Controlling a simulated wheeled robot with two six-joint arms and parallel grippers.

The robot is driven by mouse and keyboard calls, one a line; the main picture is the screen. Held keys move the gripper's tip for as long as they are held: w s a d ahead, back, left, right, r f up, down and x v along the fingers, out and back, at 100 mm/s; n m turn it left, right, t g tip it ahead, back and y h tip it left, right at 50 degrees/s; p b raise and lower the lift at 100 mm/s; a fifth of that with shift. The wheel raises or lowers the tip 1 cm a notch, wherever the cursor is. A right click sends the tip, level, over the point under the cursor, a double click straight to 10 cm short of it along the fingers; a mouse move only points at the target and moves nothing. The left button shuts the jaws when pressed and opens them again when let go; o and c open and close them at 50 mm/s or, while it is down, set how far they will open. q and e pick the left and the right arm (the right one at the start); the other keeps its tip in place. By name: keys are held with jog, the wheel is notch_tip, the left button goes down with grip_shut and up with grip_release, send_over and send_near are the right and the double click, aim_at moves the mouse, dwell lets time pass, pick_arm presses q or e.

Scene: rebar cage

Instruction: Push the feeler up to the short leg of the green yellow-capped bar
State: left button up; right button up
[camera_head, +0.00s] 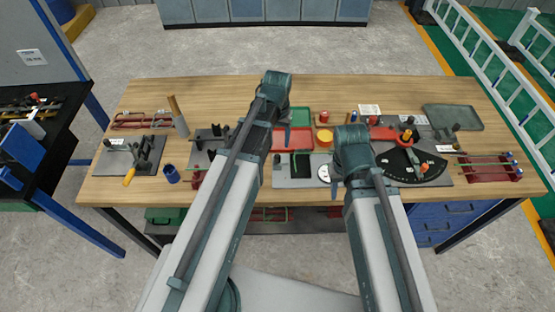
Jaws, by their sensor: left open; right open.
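My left gripper (286,137) is over the middle of the bench, open, mostly hidden behind its own arm. My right gripper (335,187) is right of it, open, also largely covered by its arm. A black fan-shaped plate with a marked scale (405,168) lies right of my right arm, with a red-orange knob (424,168) on it. Thin green bars (480,163) lie across a dark red rack at the far right, with blue ends. I cannot make out a yellow cap on a green bar. I cannot tell which part is the feeler.
A lever tool (132,156) stands at the left with a blue cup (172,174) beside it. Red and green trays (292,138) lie mid-bench, partly behind my arms. A grey-green tray (452,117) is at the back right. Bare wood (220,92) shows along the back.

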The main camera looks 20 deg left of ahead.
aim_at(278, 156)
pick_arm(q)
notch_tip(278, 156, down, 8)
jog(key=b, duration=0.7)
jog(key=shift+f, duration=0.2)
grip_shut()
dwell(0.9)
